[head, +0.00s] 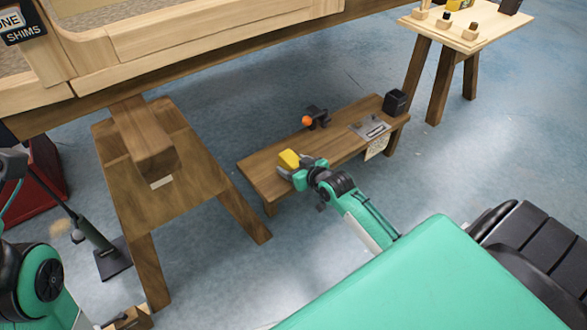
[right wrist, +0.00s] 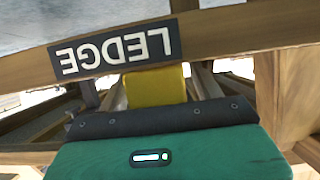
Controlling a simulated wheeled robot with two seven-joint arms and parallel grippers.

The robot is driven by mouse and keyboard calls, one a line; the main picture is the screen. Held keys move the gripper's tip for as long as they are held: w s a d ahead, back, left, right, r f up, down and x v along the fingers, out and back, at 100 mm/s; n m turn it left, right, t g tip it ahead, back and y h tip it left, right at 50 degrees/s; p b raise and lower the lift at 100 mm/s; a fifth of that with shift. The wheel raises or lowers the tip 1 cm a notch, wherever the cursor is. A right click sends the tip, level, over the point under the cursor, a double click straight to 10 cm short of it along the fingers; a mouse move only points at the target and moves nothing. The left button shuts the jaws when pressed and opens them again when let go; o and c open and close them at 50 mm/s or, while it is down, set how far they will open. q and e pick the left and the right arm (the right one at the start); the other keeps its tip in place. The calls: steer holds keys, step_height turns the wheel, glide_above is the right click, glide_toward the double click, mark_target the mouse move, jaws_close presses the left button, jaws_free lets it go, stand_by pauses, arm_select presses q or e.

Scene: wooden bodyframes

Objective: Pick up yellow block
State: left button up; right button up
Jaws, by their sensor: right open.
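The yellow block (head: 289,159) is at the left end of a low wooden bench (head: 262,172). My right gripper (head: 292,171) reaches in from the lower right, with its fingers at the block. In the right wrist view the yellow block (right wrist: 157,86) shows between the two grey fingers of my right gripper (right wrist: 160,92), which are open around it. The dark palm edge hides the block's near part. I cannot tell whether the fingers touch it. Parts of my left arm show at the left edge of the head view, but its gripper does not.
A LEDGE sign (right wrist: 115,49) appears upside down. A large wooden frame (head: 190,50) overhangs, with a trestle (head: 150,150) left of the bench.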

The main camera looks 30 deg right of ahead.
steer(key=c, duration=1.2)
steer(key=shift+r, duration=0.1)
